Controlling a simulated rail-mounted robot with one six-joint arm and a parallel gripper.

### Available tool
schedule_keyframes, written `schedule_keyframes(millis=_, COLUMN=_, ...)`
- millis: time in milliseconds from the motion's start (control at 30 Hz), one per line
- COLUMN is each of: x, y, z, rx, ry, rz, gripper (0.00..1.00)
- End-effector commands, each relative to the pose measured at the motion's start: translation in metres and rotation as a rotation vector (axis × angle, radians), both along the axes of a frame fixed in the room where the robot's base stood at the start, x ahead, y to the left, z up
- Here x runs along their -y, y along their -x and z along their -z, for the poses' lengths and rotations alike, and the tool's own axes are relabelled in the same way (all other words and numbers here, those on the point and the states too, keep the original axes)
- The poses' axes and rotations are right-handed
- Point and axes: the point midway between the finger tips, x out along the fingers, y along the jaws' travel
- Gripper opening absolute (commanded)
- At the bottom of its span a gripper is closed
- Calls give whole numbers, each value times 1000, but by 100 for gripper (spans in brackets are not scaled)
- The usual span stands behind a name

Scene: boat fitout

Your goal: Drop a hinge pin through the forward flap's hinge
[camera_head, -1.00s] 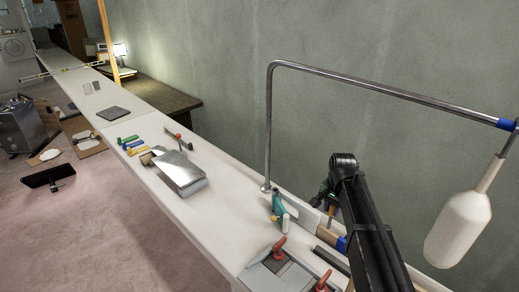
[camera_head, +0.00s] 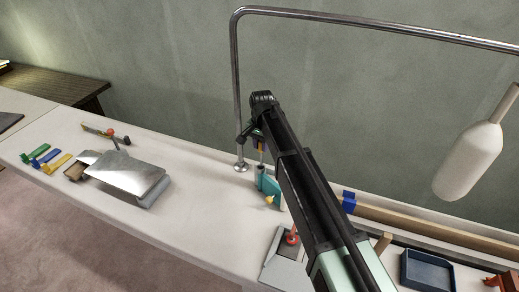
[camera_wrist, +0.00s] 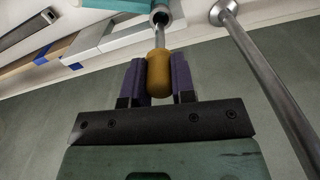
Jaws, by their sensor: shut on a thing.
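My gripper (camera_head: 259,142) is shut on a yellow-handled thin metal rod (camera_wrist: 158,72); its purple fingers (camera_wrist: 158,88) sit on both sides of the handle. In the wrist view the rod's shaft points to a round metal ring on a teal piece (camera_wrist: 115,6). I cannot tell whether the shaft is inside the ring. In the head view the teal piece (camera_head: 268,185) stands on the white counter, just below my gripper. I cannot tell which part is the forward flap; its hinge is not clearly visible, and my arm hides part of that area.
A bent metal pole (camera_head: 236,90) rises close beside my gripper, with a white bottle-shaped item (camera_head: 468,160) hanging at right. A grey panel with a red handle (camera_head: 291,238), a blue tray (camera_head: 427,270) and a metal plate (camera_head: 128,172) lie along the counter (camera_head: 190,215).

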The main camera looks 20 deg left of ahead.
Motion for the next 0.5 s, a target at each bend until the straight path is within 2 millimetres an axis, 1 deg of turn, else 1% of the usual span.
schedule_keyframes(millis=167, x=0, y=0, z=5, rx=0, ry=0, rz=-1, gripper=1)
schedule_keyframes(millis=500, x=0, y=1, z=32, rx=0, ry=0, rz=-1, gripper=1)
